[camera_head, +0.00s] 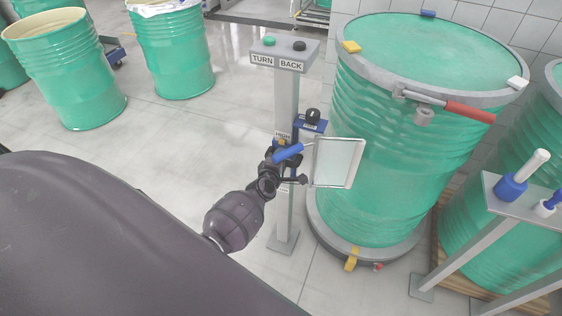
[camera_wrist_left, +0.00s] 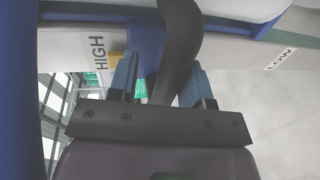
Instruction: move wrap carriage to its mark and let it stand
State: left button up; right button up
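A grey post (camera_head: 287,100) stands left of the large wrapped drum. My left gripper (camera_head: 288,168) is at the post, beside the panel's left edge. In the left wrist view my left gripper (camera_wrist_left: 162,78) has its fingers apart on either side of a dark curved bar (camera_wrist_left: 180,45), with a gap at the left finger. HIGH (camera_wrist_left: 97,55) and LOW (camera_wrist_left: 282,58) labels flank it. My right gripper is not in view.
A TURN/BACK button panel (camera_head: 284,54) tops the post. The large green drum (camera_head: 385,160) stands close right of the panel. A grey stand (camera_head: 520,205) with blue-and-white tools is at the right. Open green drums (camera_head: 70,75) stand far left. Floor left of the post is clear.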

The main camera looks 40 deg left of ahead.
pick_arm(q)
jog(key=shift+o, duration=0.3)
jog(key=shift+f, duration=0.2)
jog(key=shift+s+d+r, duration=0.1)
jog(key=shift+s, duration=0.2)
jog(key=p+v, duration=0.2)
jog(key=v, duration=0.8)
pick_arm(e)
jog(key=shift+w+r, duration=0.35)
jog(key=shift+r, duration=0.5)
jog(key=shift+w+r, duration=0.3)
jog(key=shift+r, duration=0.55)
pick_arm(q)
jog(key=shift+s, duration=0.1)
